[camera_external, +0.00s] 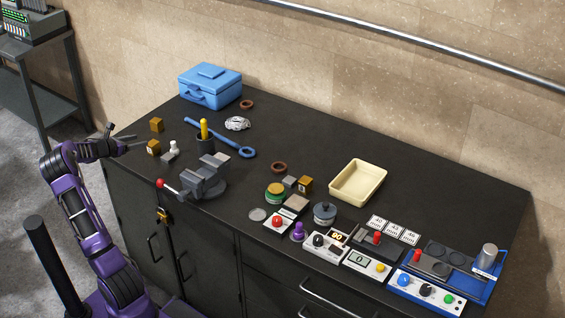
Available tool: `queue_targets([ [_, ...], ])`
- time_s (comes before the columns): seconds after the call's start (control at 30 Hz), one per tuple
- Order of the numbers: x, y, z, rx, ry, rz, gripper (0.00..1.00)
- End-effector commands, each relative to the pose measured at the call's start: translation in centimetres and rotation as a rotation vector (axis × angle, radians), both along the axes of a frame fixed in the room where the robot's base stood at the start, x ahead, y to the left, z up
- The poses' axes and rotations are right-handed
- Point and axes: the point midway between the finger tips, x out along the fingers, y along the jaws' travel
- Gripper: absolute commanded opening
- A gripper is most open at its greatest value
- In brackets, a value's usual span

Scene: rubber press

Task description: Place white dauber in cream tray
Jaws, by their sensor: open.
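A small white dauber (173,146) stands upright near the left end of the black bench, just behind a small grey block and beside brass-coloured cubes. The cream tray (345,197) is a shallow, empty rectangular tray on the right half of the bench, far from the dauber. My gripper (126,143) is open and empty at the bench's left edge, to the left of the dauber and apart from it. Its fingers are small in the picture, and their height above the bench is hard to tell.
A grey vice (207,178) with a red-ended handle, a dark cup (205,144) and a blue wrench (225,137) lie between dauber and tray. A blue toolbox (210,85) stands behind. A purple dauber (298,231) and control boxes line the front right.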

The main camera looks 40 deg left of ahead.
Motion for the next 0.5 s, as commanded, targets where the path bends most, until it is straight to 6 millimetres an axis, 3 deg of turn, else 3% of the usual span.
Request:
queue_targets([
  [0.07,-0.9,0.0,0.2,-0.084,-0.027,0.011,0.64],
  [0.1,-0.6,-0.2,-1.2,-0.081,-0.024,0.007,0.64],
  [0.2,-0.6,-0.1,-3.2,-0.077,-0.023,0.009,0.64],
  [0.3,-0.5,-0.1,-4.2,-0.072,-0.022,0.008,0.64],
  [0.5,1.9,-0.2,-5.5,-0.069,-0.023,0.005,0.64],
])
